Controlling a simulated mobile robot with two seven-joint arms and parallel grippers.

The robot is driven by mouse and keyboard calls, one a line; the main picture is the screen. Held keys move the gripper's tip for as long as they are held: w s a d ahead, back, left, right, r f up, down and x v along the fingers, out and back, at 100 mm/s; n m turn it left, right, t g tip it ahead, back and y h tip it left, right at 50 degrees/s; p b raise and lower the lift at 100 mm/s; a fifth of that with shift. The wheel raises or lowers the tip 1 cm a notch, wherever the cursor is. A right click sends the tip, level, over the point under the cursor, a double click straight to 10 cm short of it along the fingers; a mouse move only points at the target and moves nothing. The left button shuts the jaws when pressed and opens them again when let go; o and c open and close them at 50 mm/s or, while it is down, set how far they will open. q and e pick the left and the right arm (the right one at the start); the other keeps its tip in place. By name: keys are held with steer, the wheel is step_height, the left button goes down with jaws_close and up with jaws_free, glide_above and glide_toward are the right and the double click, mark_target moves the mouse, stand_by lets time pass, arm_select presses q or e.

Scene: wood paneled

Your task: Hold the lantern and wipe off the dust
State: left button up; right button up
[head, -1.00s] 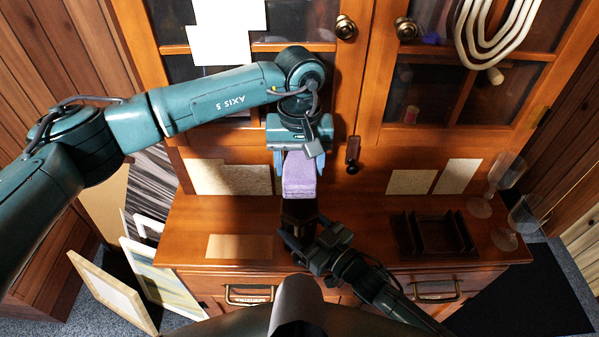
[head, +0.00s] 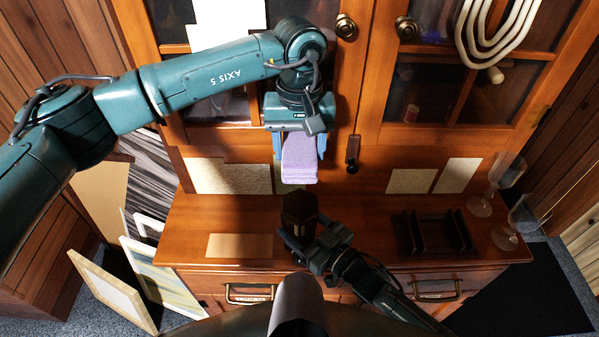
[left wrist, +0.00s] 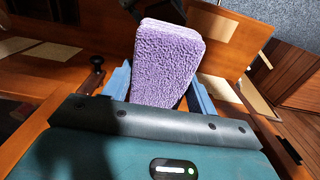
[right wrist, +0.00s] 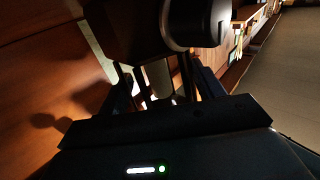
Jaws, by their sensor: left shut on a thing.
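My left gripper (head: 299,136) is shut on a purple fuzzy duster block (head: 299,160), which hangs down from its blue fingers. In the left wrist view the purple block (left wrist: 167,62) fills the gap between the fingers. Below it in the head view is the dark brown lantern (head: 299,208), upright, with a visible gap between block and lantern. My right gripper (head: 312,247) is at the lantern's lower part. In the right wrist view its fingers (right wrist: 160,88) are spread around a dark shape below the lantern (right wrist: 135,28); shadow hides whether they press on it.
The wooden cabinet top (head: 370,225) holds a dark divided tray (head: 430,252) at right, with clear glasses (head: 480,206) beside it. A tan sheet (head: 240,246) lies at left. Cabinet doors with a dark handle (head: 353,155) stand behind. Frames (head: 110,290) lean at lower left.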

steer(key=o, duration=0.5)
steer(key=v, duration=1.2)
steer(key=shift+r, duration=0.1)
